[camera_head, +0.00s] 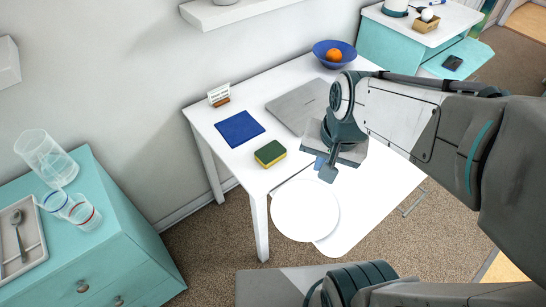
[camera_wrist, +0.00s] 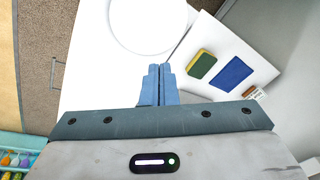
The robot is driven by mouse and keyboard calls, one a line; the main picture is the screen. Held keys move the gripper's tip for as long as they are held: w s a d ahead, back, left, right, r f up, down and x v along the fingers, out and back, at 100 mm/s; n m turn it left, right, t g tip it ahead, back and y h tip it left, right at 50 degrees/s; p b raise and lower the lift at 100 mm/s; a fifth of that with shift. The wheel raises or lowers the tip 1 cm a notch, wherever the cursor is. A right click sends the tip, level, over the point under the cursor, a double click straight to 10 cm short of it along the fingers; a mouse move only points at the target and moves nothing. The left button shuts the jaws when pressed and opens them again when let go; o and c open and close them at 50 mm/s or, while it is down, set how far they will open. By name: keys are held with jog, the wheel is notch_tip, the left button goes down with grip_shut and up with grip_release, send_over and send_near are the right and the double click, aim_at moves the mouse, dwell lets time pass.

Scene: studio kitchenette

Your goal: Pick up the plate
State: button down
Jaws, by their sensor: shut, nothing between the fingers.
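The plate (camera_head: 305,210) is round, flat and white, and lies by the near left edge of the white table. It seems to reach past that edge over the carpet. In the wrist view the plate (camera_wrist: 150,22) is at the top, partly cut off by the frame. My gripper (camera_head: 325,172) is shut and empty, to the upper right of the plate in the head view and apart from it. In the wrist view its blue fingertips (camera_wrist: 159,68) are together, just below the plate's rim. The height of the fingers above the table is hard to tell.
On the table (camera_head: 215,118) are a green-yellow sponge (camera_head: 270,153), a blue square (camera_head: 240,128), a closed grey laptop (camera_head: 295,105), a small sign (camera_head: 219,95) and a blue bowl (camera_head: 322,52) with an orange fruit. A teal cabinet (camera_head: 120,240) with glasses stands at left.

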jog(key=w+a+f+m+g+p, duration=0.1)
jog(key=w+a+f+m, duration=0.3)
jog(key=m, duration=0.4)
jog(key=w+a+f+m+g+h+p, duration=0.1)
jog(key=a+f+m, duration=0.2)
jog(key=f+m, duration=0.45)
jog(key=w+a+f+m+p, duration=0.2)
jog(key=w+a+f+m, duration=0.15)
jog(key=m, duration=0.45)
notch_tip(320, 180, down, 11)
jog(key=b, duration=0.2)
jog(key=shift+s+a, duration=0.15)
jog(key=shift+s+m, duration=0.1)
jog(key=shift+m, duration=0.15)
